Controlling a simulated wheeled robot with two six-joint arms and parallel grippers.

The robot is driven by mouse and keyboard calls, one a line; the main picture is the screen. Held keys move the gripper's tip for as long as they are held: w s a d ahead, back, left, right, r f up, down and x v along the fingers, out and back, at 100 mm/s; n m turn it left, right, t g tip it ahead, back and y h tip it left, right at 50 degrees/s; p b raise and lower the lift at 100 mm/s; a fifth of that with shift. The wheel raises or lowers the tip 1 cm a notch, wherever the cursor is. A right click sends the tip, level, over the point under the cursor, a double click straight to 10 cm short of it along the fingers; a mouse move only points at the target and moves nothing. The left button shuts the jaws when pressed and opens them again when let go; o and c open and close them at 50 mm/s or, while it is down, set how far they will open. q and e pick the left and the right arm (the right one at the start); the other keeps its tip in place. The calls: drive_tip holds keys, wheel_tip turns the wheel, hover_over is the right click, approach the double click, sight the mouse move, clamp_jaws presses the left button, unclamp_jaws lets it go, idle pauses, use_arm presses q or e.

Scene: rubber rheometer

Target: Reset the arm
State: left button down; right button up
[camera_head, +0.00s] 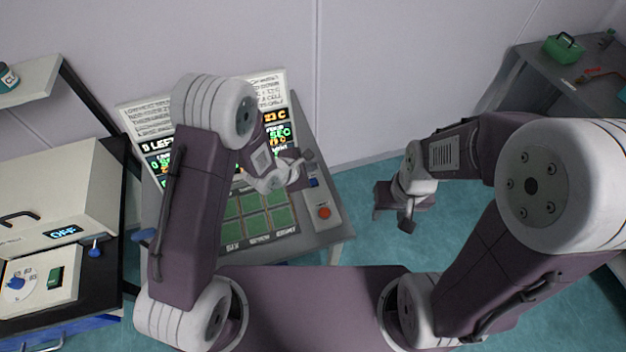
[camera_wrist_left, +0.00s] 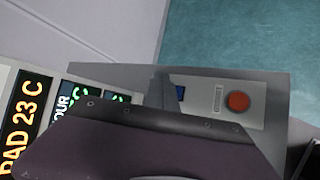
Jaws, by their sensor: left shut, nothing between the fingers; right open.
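My left arm reaches over the grey rheometer console (camera_head: 325,232) in the head view. My left gripper (camera_head: 306,160) is shut and empty, above the console's right side near its blue switch (camera_head: 313,182) and red button (camera_head: 324,212). In the left wrist view the gripper (camera_wrist_left: 160,90) covers the middle of the console, with the red button (camera_wrist_left: 238,102) and blue switch (camera_wrist_left: 180,92) visible to its right. My right gripper (camera_head: 407,222) hangs open and empty over the floor, right of the console and apart from it.
The console has a lit display (camera_head: 157,160) and green keys (camera_head: 262,222), partly hidden by my left arm. A beige oven-like unit (camera_head: 50,205) stands at left, with a shelf (camera_head: 32,82) above. A grey table (camera_head: 545,75) holds a green box (camera_head: 564,49). Teal floor (camera_head: 365,190) lies open between.

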idle(0.4)
use_arm(q)
drive_tip(key=shift+w+a+r, duration=0.2)
drive_tip(key=w+a+r+t+y, duration=0.2)
drive_tip(key=a+r+y, duration=0.1)
drive_tip(key=a+r, duration=0.9)
drive_tip(key=s+a+f+m+g, duration=0.1)
drive_tip(key=s+m+g, duration=0.1)
drive_tip(key=s+m, duration=0.4)
drive_tip(key=s+a+f+m+g+y, duration=0.1)
drive_tip(key=s+a+m+g, duration=0.1)
drive_tip(key=s+m, duration=0.5)
drive_tip(key=s+a+f+m+g+y, duration=0.1)
drive_tip(key=s+f+m+g, duration=0.1)
drive_tip(key=s+m+g, duration=0.2)
drive_tip(key=s+m, duration=0.2)
drive_tip(key=s, duration=0.2)
drive_tip(key=shift+s+a+m, duration=0.3)
drive_tip(key=shift+a, duration=0.05)
